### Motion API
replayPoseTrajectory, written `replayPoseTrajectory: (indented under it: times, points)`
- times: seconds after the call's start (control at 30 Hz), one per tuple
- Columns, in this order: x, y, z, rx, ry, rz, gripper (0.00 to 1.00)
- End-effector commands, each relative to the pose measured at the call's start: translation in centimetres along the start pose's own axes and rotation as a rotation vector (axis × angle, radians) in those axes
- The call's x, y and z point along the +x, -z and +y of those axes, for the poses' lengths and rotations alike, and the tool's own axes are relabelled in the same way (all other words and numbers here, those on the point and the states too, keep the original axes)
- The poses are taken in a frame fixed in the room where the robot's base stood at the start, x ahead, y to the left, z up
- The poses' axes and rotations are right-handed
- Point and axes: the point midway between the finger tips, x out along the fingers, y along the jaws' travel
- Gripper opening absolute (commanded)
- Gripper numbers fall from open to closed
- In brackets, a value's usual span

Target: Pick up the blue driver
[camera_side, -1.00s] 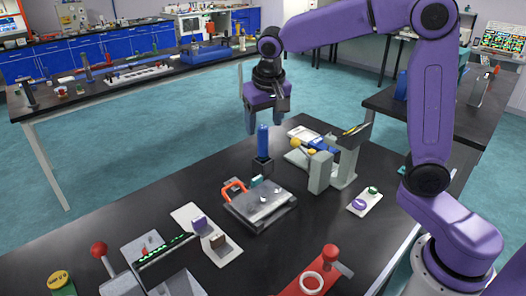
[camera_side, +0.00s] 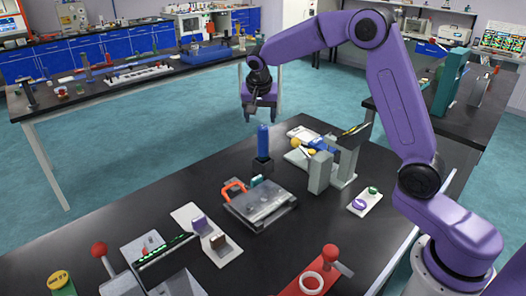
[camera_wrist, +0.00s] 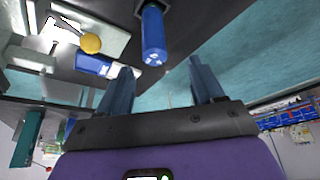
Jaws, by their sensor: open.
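The blue driver (camera_side: 263,140) stands upright in a small dark block holder (camera_side: 262,166) on the black table. Its blue handle also shows near the top middle of the wrist view (camera_wrist: 153,35). My gripper (camera_side: 261,117) is open and empty, above and apart from the handle in the side view. In the wrist view my two fingers (camera_wrist: 160,70) are spread, with the driver's rounded end beyond their tips. The lower part of the driver is hidden in the holder.
A grey plate with a red handle (camera_side: 234,187) lies in front. Free space lies behind and left of the driver, past the table edge.

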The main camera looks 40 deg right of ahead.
Motion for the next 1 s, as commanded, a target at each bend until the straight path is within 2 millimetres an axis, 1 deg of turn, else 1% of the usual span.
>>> replayPoseTrajectory:
  times: [0.03, 0.1, 0.2, 0.47, 0.67, 0.8, 1.0]
  points:
    - [1.1, -0.1, 0.1, -0.001, -0.004, -0.003, 0.67]
    - [2.3, -0.1, 0.1, 0.0, -0.004, -0.003, 0.67]
    - [3.5, -0.1, 0.0, -0.001, -0.002, -0.002, 0.67]
    - [5.1, -0.1, 0.2, -0.001, -0.002, -0.001, 0.67]
    - [7.9, -0.5, 0.9, -0.002, -0.003, -0.003, 0.67]
    - [9.3, -0.5, 0.8, -0.001, -0.002, -0.002, 0.67]
    - [9.7, -0.5, 0.8, -0.001, 0.001, 0.0, 0.67]
